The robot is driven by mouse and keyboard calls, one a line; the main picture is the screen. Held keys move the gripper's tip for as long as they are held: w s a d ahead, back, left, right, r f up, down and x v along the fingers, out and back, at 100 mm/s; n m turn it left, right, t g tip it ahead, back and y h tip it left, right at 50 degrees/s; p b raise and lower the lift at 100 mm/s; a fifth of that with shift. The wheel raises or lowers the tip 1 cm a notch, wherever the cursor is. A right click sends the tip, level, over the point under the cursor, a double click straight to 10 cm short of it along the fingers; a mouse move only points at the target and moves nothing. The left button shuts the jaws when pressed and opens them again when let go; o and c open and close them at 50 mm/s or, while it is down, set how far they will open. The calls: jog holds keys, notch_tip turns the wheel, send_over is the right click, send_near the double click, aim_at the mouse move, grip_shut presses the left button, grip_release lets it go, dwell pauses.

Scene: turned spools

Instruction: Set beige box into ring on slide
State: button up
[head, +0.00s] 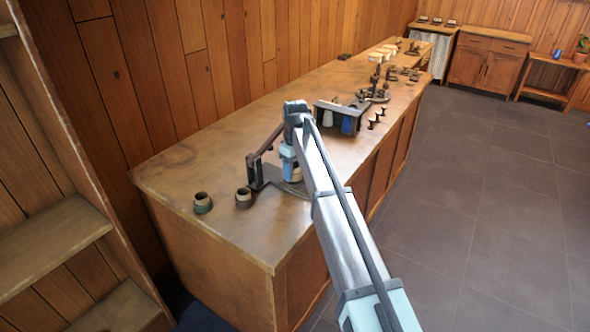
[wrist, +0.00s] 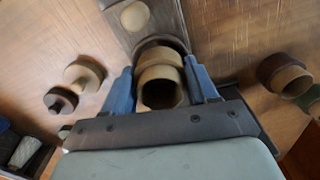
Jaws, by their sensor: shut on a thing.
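The beige box (wrist: 160,92) is a short, round, hollow piece with a dark open mouth, held between the two blue fingers of my gripper (wrist: 162,88) in the wrist view. In the head view my gripper (head: 290,168) is low over the near part of the bench, and a bit of the beige box (head: 298,173) shows beside it. The slide (wrist: 115,18) looks like a dark flat strip running up from behind the box, with a pale round disc on it. A dark curved rim (wrist: 177,43) just beyond the box may be the ring; whether they touch is unclear.
A dark upright frame (head: 258,166) is beside my gripper. Farther back are a rack (head: 340,112) with white and blue pieces, and several small spools (head: 376,120).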

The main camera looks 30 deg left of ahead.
jog(key=shift+f, duration=0.55)
dwell(1.4)
jog(key=o, duration=1.1)
jog(key=shift+r, duration=0.1)
jog(key=shift+r, duration=4.15)
